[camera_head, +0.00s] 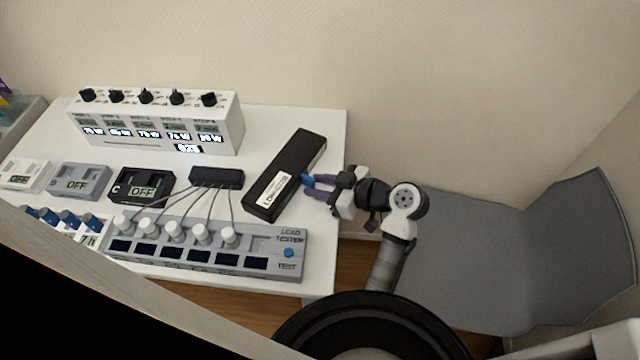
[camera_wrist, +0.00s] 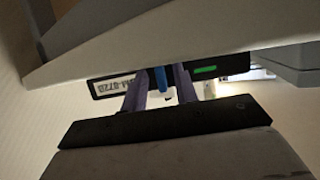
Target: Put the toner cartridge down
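The toner cartridge (camera_head: 298,160) is a long black box with a white label, lying slantwise over the right end of the white table. Its dark side with a label and a green strip shows in the wrist view (camera_wrist: 108,85). A blue tab (camera_head: 307,181) sticks out of its right side. My gripper (camera_head: 312,187) is at that side, with its purple fingers pointing left at the cartridge. In the wrist view the fingers (camera_wrist: 160,82) stand apart on either side of the blue tab, with gaps showing. The cartridge's underside is hidden.
The white table (camera_head: 325,230) also holds a white unit with black knobs (camera_head: 160,120), a grey load tester (camera_head: 200,250), a black cable block (camera_head: 216,178) and several small OFF boxes (camera_head: 82,180). A grey chair (camera_head: 480,260) stands at the right.

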